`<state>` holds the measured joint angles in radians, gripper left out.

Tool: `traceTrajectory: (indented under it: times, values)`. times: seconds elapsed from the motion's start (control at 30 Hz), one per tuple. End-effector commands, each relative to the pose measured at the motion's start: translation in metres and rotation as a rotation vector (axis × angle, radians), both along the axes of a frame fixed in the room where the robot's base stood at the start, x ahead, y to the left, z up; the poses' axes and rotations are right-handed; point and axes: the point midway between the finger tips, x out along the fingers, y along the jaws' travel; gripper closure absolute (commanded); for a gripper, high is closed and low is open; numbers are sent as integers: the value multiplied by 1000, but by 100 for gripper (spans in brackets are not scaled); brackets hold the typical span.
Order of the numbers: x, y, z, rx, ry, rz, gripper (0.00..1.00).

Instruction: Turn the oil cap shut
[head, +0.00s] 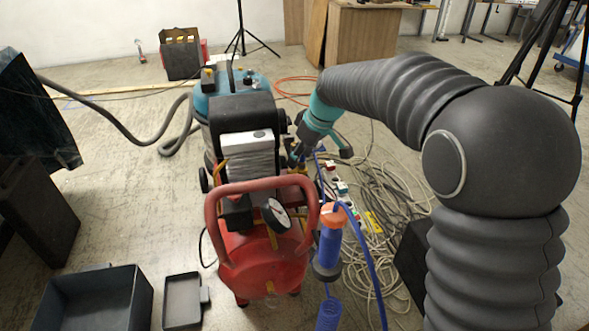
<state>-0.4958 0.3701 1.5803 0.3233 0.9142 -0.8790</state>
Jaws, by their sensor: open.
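A red air compressor (262,262) stands on the floor in the middle, with a red handle, a round gauge (275,214) and a finned grey pump head (250,158) under a black top. I cannot make out the oil cap; it is too small or hidden behind the pump head or my gripper. My gripper (297,152) is beside the right side of the pump head, below the teal wrist of my arm. Its jaws are open. Its fingertips are small and partly lost against the dark machine parts, so I cannot tell whether they touch anything.
A teal vacuum cleaner (204,104) with a grey hose stands behind the compressor. A blue air hose (373,262) and tangled cables (385,190) lie to the right. A dark open bin (95,300) and a small tray (183,300) are front left. Bare floor lies left of the compressor.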

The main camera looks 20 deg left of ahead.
Motion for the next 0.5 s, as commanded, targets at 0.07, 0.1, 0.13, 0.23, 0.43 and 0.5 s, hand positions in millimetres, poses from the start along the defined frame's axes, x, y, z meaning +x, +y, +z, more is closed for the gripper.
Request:
traceTrajectory:
  times: [0.07,0.1,0.13,0.23,0.43,0.5]
  values:
    - [2,6,-16,-1,2,1,48]
    - [2,8,-22,-1,2,1,48]
    - [3,10,-26,-1,2,2,48]
    - [5,14,-38,-1,2,2,48]
    - [7,19,-50,-1,1,1,48]
    - [7,20,-52,-1,1,1,48]
